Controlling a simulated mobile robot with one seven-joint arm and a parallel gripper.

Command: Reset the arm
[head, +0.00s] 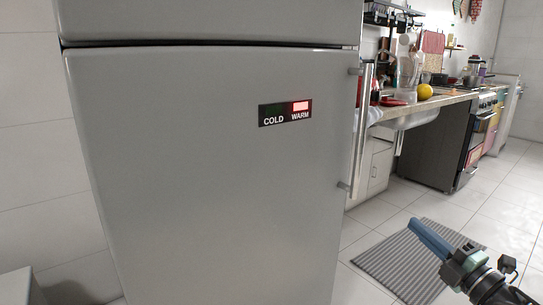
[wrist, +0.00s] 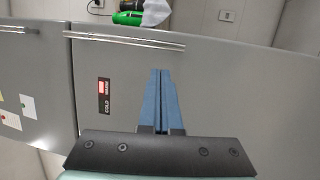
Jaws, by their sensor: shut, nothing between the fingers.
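My gripper (head: 416,226) is at the lower right of the head view, in front of the fridge and to its right, above the grey striped mat. Its blue fingers point up and left. In the wrist view my gripper (wrist: 160,72) has its two blue fingers together, with nothing between them. The fingers appear in front of the grey fridge door, and I see nothing held.
A tall grey fridge (head: 215,200) with a COLD/WARM panel (head: 285,112), lit red on the warm side, fills the left. A striped mat (head: 385,262) lies on the floor. A counter with a sink (head: 412,116) and dark oven stands behind. Tiled floor is free at right.

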